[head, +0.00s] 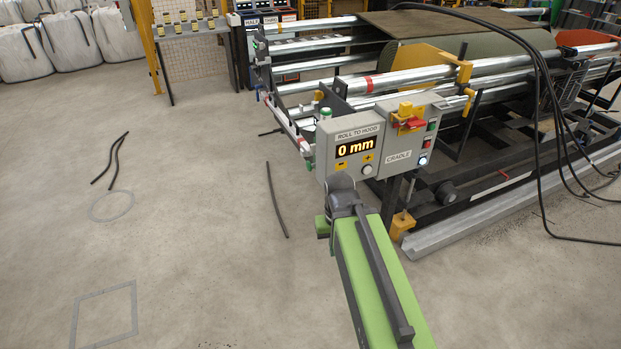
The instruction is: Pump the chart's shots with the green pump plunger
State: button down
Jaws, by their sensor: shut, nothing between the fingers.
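My gripper (341,186) is the grey end of my green arm. It is shut and empty, just below the lower left of a grey control box (345,135). I cannot tell whether it touches the box. No chart can be made out.
A frame of metal rollers (400,80) fills the right. Black hoses (545,120) hang there. Dark strips (277,200) lie on the floor; the left floor is mostly clear.

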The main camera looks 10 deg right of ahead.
aim_at(309, 166)
jog(key=z, duration=0.35)
jog(key=k, duration=0.15)
jog(key=u, duration=2.65)
jog(key=i, duration=1.85)
jog(key=z, duration=1.85)
jog(key=i, duration=1)
jog(key=u, duration=0.1)
